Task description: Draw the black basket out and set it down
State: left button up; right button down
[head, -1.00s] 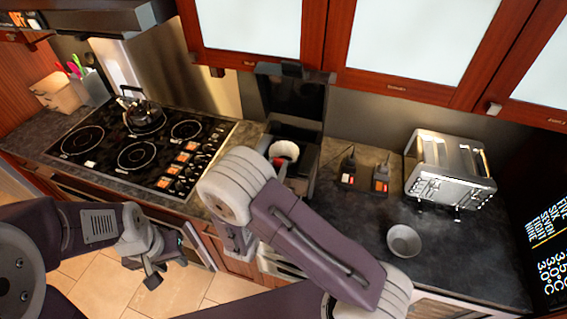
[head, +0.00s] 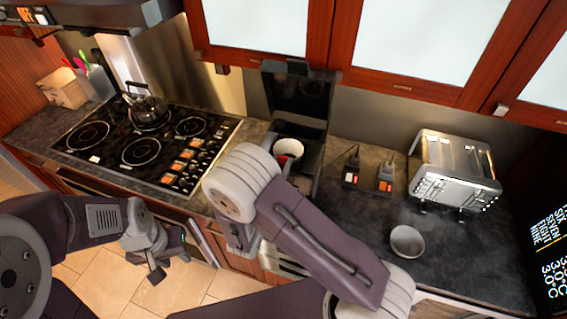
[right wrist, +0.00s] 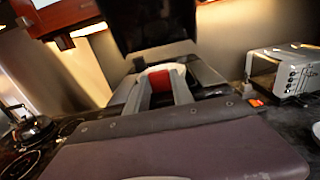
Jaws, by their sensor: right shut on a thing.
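The black appliance (head: 312,162) stands on the counter with its black lid (head: 300,95) raised. A white round rim (head: 289,147) with red at its front shows inside it; I cannot make out the basket's outline. My right forearm covers the front of the appliance and my right gripper in the head view. In the right wrist view my right gripper (right wrist: 164,92) reaches into the appliance, its two grey fingers shut on a red piece (right wrist: 166,74) in front of the white rim (right wrist: 157,67). My left gripper (head: 168,262) is open and empty, low in front of the counter.
A stove (head: 150,145) with a kettle (head: 146,112) is left of the appliance. To its right are two small devices (head: 368,178), a grey bowl (head: 407,241) and a toaster (head: 455,172). The counter (head: 350,225) between appliance and bowl is clear. Cabinets (head: 400,45) hang above.

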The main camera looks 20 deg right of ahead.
notch_tip(320, 180, up, 10)
jog(key=b, duration=0.1)
jog(key=shift+b, duration=0.35)
jog(key=shift+f, duration=0.1)
